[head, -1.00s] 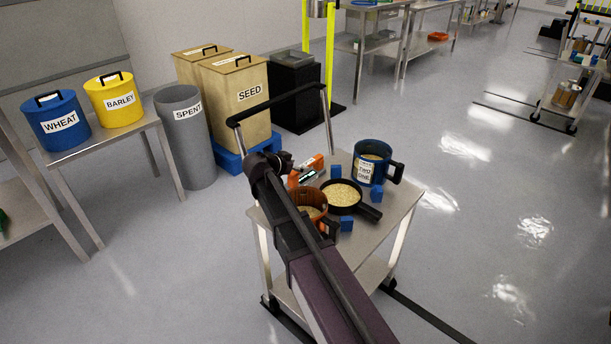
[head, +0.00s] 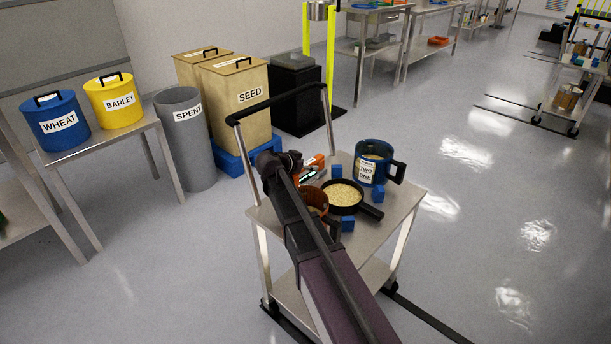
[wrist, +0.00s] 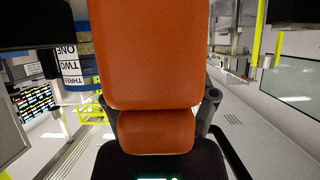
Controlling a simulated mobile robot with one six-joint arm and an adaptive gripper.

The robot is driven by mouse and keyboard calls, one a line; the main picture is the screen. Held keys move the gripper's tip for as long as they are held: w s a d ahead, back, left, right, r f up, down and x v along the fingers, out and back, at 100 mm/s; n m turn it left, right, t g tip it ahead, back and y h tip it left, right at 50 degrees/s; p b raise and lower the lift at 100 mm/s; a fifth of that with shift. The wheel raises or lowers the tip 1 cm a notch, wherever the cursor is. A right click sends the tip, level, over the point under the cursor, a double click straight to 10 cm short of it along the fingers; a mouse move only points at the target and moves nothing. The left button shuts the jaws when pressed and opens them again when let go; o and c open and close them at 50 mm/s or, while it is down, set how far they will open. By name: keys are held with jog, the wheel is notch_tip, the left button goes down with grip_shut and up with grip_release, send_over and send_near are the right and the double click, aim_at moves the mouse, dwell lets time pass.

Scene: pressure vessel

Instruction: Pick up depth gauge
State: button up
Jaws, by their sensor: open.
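The depth gauge appears to be the orange and black device (head: 313,164) on the cart top, behind the pan and left of the blue mug. In the wrist view its orange body (wrist: 152,55) fills the middle, close to the camera. A black part with a green-lit display (wrist: 150,177) is cut off at the bottom edge. My gripper (head: 295,163) is beside the device at the cart's left side. It is open, with dark finger parts at the wrist view's upper corners. I see no grip on the device; contact cannot be told.
The cart top (head: 378,223) also holds a black pan of grain (head: 343,195), a blue mug (head: 373,163), several blue blocks and an orange mug (head: 313,197) partly hidden by my arm. The cart's handle rail (head: 275,103) rises behind. Open floor lies right.

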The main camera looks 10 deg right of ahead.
aim_at(307, 163)
grip_shut()
jog(key=shift+r, duration=0.15)
dwell(0.4)
notch_tip(307, 163, up, 10)
jog(key=p, duration=1)
dwell(0.7)
